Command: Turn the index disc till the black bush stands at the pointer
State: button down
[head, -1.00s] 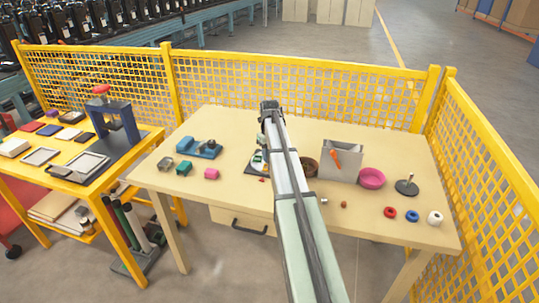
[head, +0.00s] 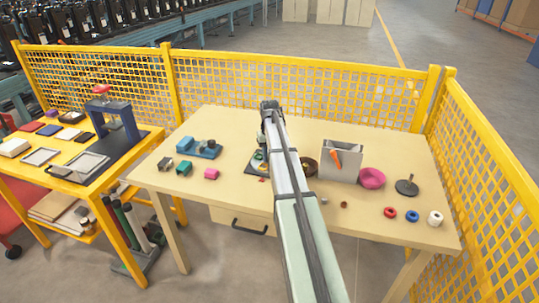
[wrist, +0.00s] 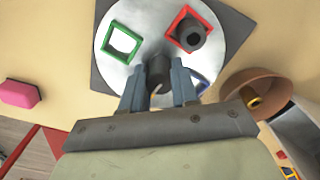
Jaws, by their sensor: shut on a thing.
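The index disc (wrist: 108,58) is a silver round plate on a dark square base (wrist: 234,22). It carries a green square frame (wrist: 110,42) at the upper left and a red square frame (wrist: 179,18) at the upper right. The black bush (wrist: 193,38) stands in the red frame. A blue frame (wrist: 203,83) at the lower right is partly hidden. My gripper (wrist: 158,84) is shut on a dark grey knob (wrist: 158,68) near the disc's middle. In the head view my arm covers most of the disc. A red flat piece (wrist: 54,138) may be the pointer; I cannot tell.
A brown round bowl (wrist: 250,82) with a brass-coloured piece lies right of the disc, near a grey bin (head: 340,163). A pink block (wrist: 20,94) is to the left. Pink bowl (head: 372,178) and several coloured rings stand further right. Yellow mesh fencing encloses the back and right.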

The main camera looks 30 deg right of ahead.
dwell(0.4)
jog(key=c, duration=1.1)
grip_release()
notch_tip(320, 180, up, 14)
jog(key=shift+f, duration=0.1)
jog(key=shift+c, duration=0.5)
